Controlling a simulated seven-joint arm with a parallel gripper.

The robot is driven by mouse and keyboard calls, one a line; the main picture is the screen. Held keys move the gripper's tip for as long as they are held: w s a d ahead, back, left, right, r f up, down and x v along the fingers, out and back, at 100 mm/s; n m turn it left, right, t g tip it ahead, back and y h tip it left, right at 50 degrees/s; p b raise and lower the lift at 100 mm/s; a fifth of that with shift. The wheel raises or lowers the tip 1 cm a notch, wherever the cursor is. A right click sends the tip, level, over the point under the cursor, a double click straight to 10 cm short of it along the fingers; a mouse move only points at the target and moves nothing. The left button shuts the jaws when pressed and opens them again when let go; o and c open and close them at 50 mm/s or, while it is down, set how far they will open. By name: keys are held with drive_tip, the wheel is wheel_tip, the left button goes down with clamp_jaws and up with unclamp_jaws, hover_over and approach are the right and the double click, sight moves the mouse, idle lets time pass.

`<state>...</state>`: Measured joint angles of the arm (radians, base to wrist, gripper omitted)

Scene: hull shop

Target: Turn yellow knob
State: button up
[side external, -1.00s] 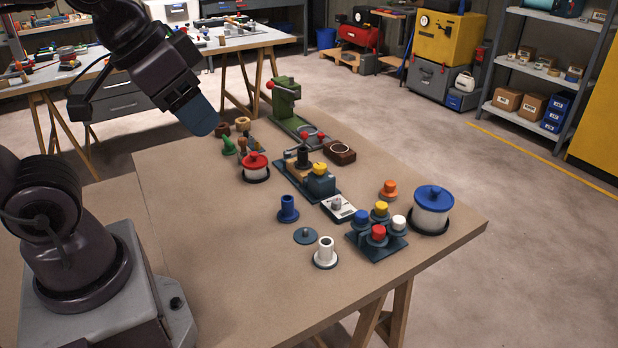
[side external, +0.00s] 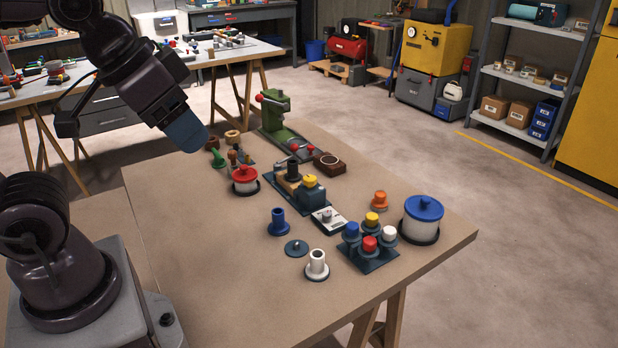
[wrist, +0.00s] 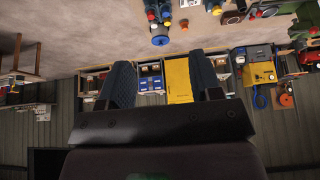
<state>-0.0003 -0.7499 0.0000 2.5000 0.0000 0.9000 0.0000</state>
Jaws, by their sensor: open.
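Two yellow tops show in the side external view. One yellow knob (side external: 310,180) sits on a dark teal block (side external: 311,195) mid-table. Another yellow cap (side external: 372,218) is on a dark plate (side external: 368,262) with blue, red and white caps. I cannot tell which one is the task's knob. My gripper (side external: 190,135) is in the air above the far left part of the table, well away from both. In the wrist view my gripper (wrist: 162,82) is open, its two dark blue fingers apart with nothing between them.
A red-lidded pot (side external: 245,181), a blue-lidded pot (side external: 421,222), a blue flanged piece (side external: 278,222), a white flanged piece (side external: 316,265) and an orange piece (side external: 379,200) stand on the table. A green press (side external: 273,112) stands behind. The table's front left is clear.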

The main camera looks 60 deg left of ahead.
drive_tip(key=w+a+f+n+t+h, duration=0.15)
drive_tip(key=w+f+n, duration=0.25)
drive_tip(key=w+n, duration=0.7)
drive_tip(key=w+a+f+n+t+h, duration=0.15)
drive_tip(key=w+f+n, duration=0.4)
drive_tip(key=w, duration=0.95)
drive_tip(key=n+g+y, duration=0.5)
drive_tip(key=n+y, duration=0.1)
drive_tip(key=n, duration=2.3)
hover_over(310, 178)
drive_tip(key=s+d, duration=0.4)
wheel_tip(310, 178, down, 8)
drive_tip(key=r, duration=0.1)
drive_tip(key=shift+m, duration=0.25)
drive_tip(key=x, duration=1.2)
drive_tip(key=shift+a+f, duration=0.35)
